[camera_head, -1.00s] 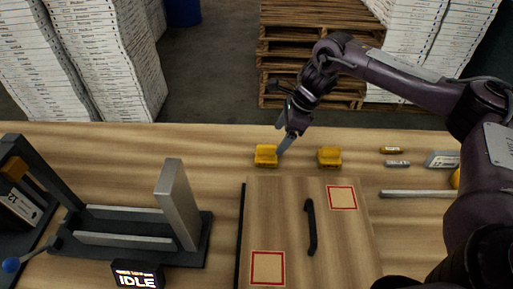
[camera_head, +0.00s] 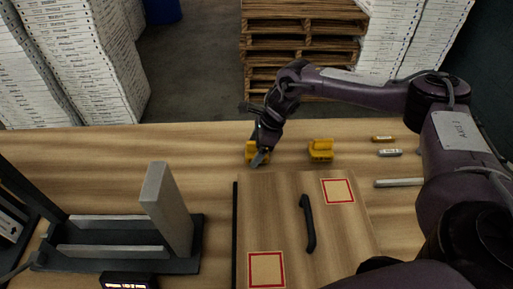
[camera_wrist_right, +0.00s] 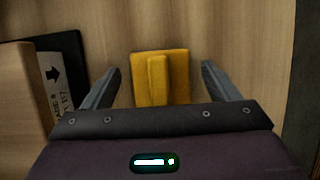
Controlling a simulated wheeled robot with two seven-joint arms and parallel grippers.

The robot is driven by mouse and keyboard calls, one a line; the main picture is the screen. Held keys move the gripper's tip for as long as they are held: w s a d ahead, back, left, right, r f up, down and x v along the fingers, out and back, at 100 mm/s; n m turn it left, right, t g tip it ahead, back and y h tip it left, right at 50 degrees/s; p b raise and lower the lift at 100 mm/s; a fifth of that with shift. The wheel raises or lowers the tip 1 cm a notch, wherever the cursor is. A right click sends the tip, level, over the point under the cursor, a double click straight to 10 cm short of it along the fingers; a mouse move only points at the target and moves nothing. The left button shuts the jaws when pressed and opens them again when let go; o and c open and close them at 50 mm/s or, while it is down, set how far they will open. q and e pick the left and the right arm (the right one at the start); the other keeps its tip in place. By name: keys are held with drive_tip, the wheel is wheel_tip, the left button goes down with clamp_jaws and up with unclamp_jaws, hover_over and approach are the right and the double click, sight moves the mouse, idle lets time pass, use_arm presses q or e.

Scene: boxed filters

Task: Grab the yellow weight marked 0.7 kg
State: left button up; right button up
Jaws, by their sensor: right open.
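Two yellow weights stand on the table behind the wooden board, a left one (camera_head: 249,154) and a right one (camera_head: 320,150). No 0.7 kg marking is readable on either. My right gripper (camera_head: 260,160) is at the left weight, pointing down and partly covering it. In the right wrist view this yellow weight (camera_wrist_right: 162,80), with its raised ridge, lies between the two spread fingers (camera_wrist_right: 159,78). Gaps show on both sides, so the fingers do not appear to touch it. My left gripper is not in view.
The wooden board (camera_head: 280,222) has a black handle (camera_head: 307,222) and two red-outlined squares. A dark fixture with an upright grey plate (camera_head: 167,210) stands at left. Small metal pieces (camera_head: 389,153) and a grey bar (camera_head: 398,183) lie at right. Pallets (camera_head: 300,50) stand beyond the table.

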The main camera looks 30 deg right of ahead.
drive_tip(key=shift+w+a+f, duration=0.15)
drive_tip(key=shift+f, duration=0.35)
drive_tip(key=shift+c, duration=1.3)
drive_tip(key=c, duration=1.2)
drive_tip(key=shift+r, duration=0.1)
drive_tip(key=shift+c, duration=0.7)
